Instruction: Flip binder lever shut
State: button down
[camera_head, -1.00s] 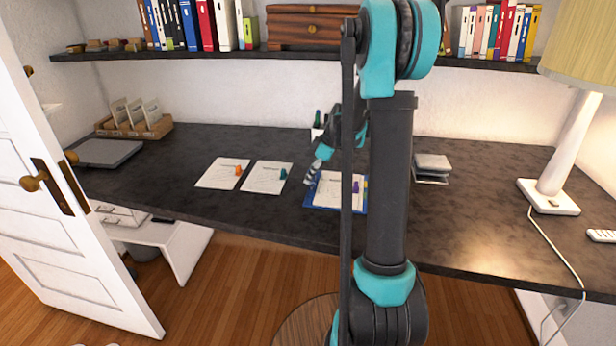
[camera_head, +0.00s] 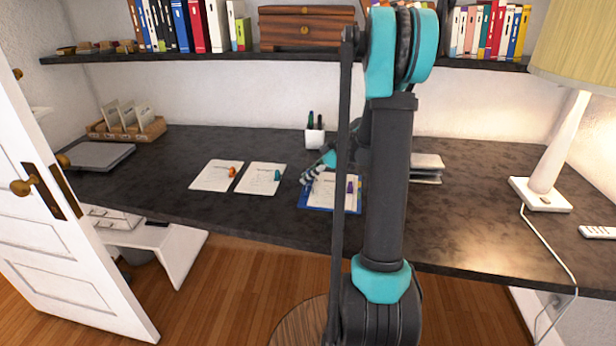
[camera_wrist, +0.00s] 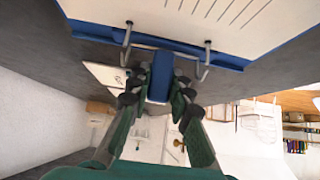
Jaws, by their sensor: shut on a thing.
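The open binder (camera_head: 318,208) lies on the desk, blue with white pages, partly hidden behind my arm. My gripper (camera_head: 306,179) is at its left edge. In the wrist view the binder's blue edge (camera_wrist: 228,60) and thin metal ring wires cross the top. A blue lever (camera_wrist: 160,72) stands out from that edge, between the fingertips of my gripper (camera_wrist: 157,98). The fingers are closed on the lever from both sides. How far the lever is from its shut position is hard to tell.
Two paper sheets with an orange marker (camera_head: 232,172) and a teal marker (camera_head: 277,175) lie left of the binder. A white pen cup (camera_head: 314,138) stands behind. A grey stack (camera_head: 427,166) and a lamp (camera_head: 556,150) are to the right. A door (camera_head: 60,240) stands at left.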

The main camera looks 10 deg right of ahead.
jog(key=c, duration=1.6)
grip_release()
jog(key=shift+c, duration=0.2)
jog(key=shift+r, duration=0.1)
jog(key=v, duration=1.2)
jog(key=shift+s, duration=0.15)
